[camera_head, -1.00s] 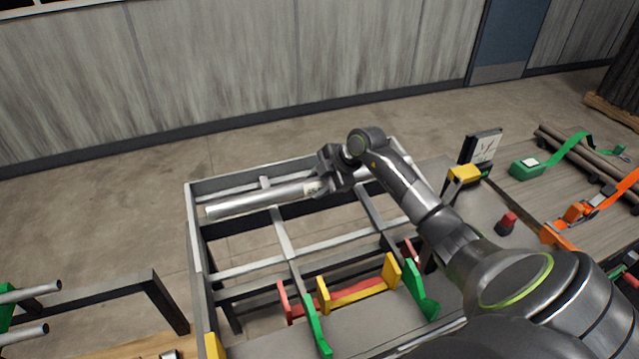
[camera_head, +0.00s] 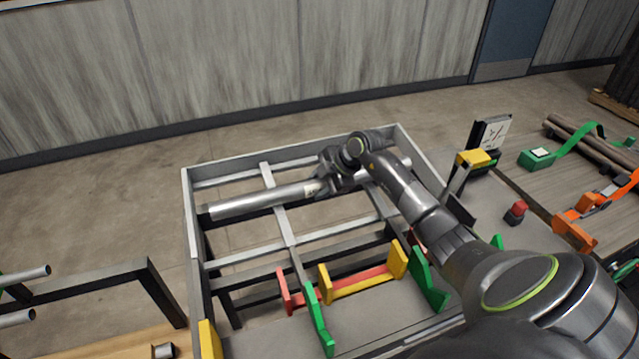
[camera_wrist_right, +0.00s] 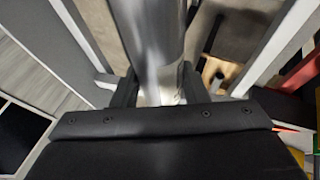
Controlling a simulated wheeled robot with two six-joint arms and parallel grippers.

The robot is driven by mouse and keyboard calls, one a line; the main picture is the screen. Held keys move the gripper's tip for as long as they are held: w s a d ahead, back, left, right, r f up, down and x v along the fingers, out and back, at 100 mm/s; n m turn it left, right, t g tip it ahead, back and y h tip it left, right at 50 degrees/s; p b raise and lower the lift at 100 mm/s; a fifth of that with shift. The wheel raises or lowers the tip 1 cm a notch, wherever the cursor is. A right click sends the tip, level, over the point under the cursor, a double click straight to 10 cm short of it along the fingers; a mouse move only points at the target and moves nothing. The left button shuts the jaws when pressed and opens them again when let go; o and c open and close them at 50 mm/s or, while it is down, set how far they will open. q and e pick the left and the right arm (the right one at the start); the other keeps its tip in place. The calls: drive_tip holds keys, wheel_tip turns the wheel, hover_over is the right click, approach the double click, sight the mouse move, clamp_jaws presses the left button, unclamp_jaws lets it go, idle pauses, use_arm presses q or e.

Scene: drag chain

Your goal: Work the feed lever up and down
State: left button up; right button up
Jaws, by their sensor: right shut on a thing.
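My right gripper (camera_head: 328,182) is shut around a long silver tube (camera_head: 250,200). The tube lies across the open upper part of the grey metal frame (camera_head: 187,215), and part of it is hidden behind the gripper. The right wrist view also shows the tube (camera_wrist_right: 155,40) between the two dark fingers (camera_wrist_right: 155,92). I cannot tell for sure which part is the feed lever. A yellow-topped part on a dark arm (camera_head: 473,158) stands right of my arm, apart from the gripper. My left gripper is not in view.
A red button (camera_head: 516,212) and a small dial panel (camera_head: 491,132) are at the right. Green (camera_head: 318,322) and yellow (camera_head: 398,260) guides stand at the frame's near side. Green and orange straps lie far right. Bare floor is beyond the frame.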

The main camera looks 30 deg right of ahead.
drive_tip(key=shift+r, duration=0.1)
drive_tip(key=o, duration=1.4)
drive_tip(key=b+v, duration=0.2)
drive_tip(key=v, duration=1.5)
drive_tip(key=shift+s+a+r, duration=0.1)
drive_tip(key=shift+r, duration=0.1)
